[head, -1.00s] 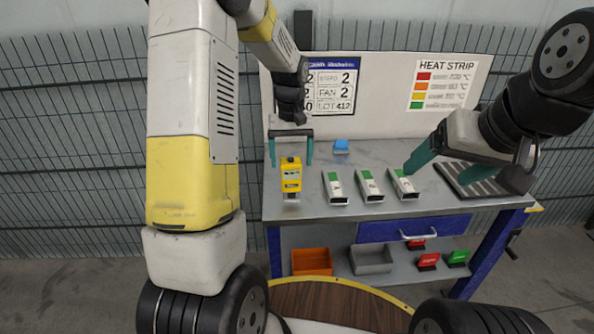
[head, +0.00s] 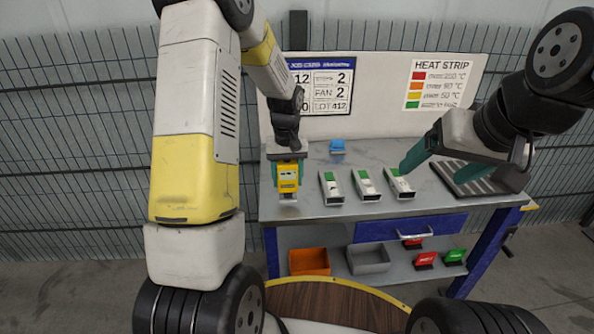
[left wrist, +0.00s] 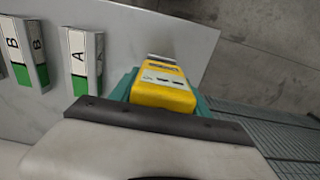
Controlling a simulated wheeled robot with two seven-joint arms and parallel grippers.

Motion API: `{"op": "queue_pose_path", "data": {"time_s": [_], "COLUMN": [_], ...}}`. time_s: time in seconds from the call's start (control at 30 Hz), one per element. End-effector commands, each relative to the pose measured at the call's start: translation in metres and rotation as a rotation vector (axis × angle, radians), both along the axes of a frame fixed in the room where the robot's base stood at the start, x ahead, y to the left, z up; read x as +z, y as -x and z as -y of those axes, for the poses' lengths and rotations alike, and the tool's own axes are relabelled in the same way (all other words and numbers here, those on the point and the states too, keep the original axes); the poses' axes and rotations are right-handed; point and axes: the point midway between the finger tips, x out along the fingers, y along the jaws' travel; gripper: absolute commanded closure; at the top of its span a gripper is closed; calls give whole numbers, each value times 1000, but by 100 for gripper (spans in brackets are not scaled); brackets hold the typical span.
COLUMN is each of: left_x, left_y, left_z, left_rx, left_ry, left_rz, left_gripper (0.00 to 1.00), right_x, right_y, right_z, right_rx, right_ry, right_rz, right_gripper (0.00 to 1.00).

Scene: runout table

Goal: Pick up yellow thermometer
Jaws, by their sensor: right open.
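The yellow thermometer (head: 288,177) stands near the left front edge of the grey table. It has a pale display face and a silver end toward the front edge. My left gripper (head: 288,172) is directly over it, with a teal finger close against each side. In the left wrist view the thermometer (left wrist: 163,92) sits between the teal fingers, which look closed onto it. It appears to be still at table height. My right gripper (head: 440,168) is open and empty over the right part of the table, by the rightmost white block.
Several white-and-green blocks (head: 331,188) stand in a row right of the thermometer. A blue object (head: 337,146) lies behind them. A dark ribbed tray (head: 465,178) is at the right. Orange (head: 309,261) and grey (head: 369,259) bins sit on the lower shelf. A sign board (head: 380,90) stands behind.

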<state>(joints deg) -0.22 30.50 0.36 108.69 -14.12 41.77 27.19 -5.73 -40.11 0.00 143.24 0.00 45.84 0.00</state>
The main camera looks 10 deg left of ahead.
Motion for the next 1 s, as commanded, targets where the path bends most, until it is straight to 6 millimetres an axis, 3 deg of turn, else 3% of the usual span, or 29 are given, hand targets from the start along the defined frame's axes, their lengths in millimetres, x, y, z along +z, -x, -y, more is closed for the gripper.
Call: {"op": "queue_pose_path", "data": {"time_s": [0.03,0.1,0.13,0.47,0.77,1.0], "left_x": [0,0,1,5,39,42], "left_y": [0,0,0,-1,0,48], "left_z": [0,0,0,0,1,36], "left_rx": [0,0,0,0,0,-6], "left_ry": [0,0,0,0,1,1], "left_rz": [0,0,1,2,4,1], "left_gripper": [71,85,86,86,86,86], "right_x": [0,0,0,0,0,0], "right_y": [0,0,0,0,0,0], "right_z": [0,0,0,0,0,0], "right_rx": [0,0,0,0,0,0], "right_ry": [0,0,0,0,0,0], "right_rz": [0,0,0,0,0,0], "right_gripper": [20,20,20,20,20,20]}}
